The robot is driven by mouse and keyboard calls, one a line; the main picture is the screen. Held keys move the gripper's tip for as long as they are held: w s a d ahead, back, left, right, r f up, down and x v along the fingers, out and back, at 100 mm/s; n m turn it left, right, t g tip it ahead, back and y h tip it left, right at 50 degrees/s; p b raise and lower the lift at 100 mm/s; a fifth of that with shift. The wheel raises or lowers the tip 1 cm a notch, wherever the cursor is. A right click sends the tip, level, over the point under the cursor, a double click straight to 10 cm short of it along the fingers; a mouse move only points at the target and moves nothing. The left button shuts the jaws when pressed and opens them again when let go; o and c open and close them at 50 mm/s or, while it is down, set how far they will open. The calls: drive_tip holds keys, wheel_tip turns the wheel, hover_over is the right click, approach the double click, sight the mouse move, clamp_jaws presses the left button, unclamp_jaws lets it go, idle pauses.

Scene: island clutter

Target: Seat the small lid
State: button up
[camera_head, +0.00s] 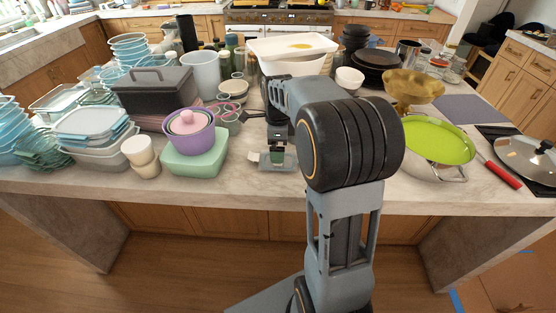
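My gripper (277,157) points down over the front part of the island counter, near the middle. A small, pale, partly see-through piece (263,158) shows at its fingertips; I cannot tell if it is a lid or part of the gripper, or whether the fingers are shut on it. A small pink lid (190,122) with a round knob sits on a purple pot (196,141) to the left of my gripper. The pot stands on a pale green box (194,165). A large silver lid (527,160) lies at the far right.
Stacked glass containers (88,130) and a dark lidded box (153,90) crowd the left. White cups (141,154) stand near the front. The counter front (240,183) near my gripper is clear.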

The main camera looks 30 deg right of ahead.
drive_tip(key=shift+s+f, duration=0.1)
drive_tip(key=shift+f, duration=1.65)
drive_tip(key=c, duration=1)
drive_tip(key=shift+c, duration=0.2)
